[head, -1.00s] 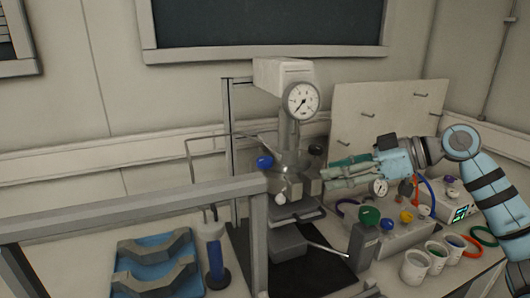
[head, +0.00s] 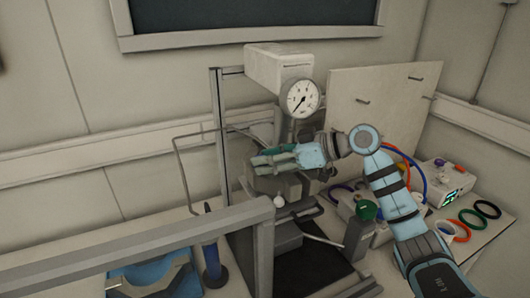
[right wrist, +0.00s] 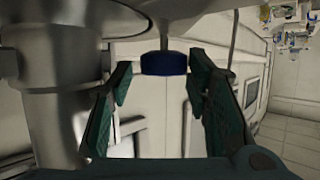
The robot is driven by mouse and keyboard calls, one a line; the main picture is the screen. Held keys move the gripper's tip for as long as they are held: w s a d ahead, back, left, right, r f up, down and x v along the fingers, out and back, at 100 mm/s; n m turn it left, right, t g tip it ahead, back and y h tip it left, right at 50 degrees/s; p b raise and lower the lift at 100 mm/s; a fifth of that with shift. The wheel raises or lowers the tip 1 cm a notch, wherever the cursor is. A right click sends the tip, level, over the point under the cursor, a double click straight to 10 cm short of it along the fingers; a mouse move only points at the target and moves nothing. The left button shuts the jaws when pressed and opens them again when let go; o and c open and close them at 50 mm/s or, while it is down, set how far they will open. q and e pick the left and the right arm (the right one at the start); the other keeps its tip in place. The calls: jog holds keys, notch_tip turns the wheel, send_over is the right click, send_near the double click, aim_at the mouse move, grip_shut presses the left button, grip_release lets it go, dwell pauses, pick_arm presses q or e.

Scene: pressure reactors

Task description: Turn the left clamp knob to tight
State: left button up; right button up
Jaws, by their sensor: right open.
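The pressure reactor (head: 278,68), with its round gauge (head: 302,98), stands at the middle of the bench. My right gripper (head: 256,164) reaches in from the right and lies across the front of the vessel head. In the right wrist view, a blue clamp knob (right wrist: 164,63) hangs on a short metal stem. The open right fingers (right wrist: 161,84) stand on either side of it, with narrow gaps and no clear contact. In the head view the gripper hides this knob. My left gripper is not in view.
A grey rail (head: 170,238) crosses the front left. A blue tray (head: 150,280) and a blue-handled tool (head: 212,262) are beyond it. A green knob (head: 366,210) stands right of the reactor, and coloured rings (head: 472,222) lie at the far right.

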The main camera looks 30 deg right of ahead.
jog(key=shift+w+a, duration=0.15)
jog(key=shift+a, duration=0.1)
jog(key=c, duration=0.9)
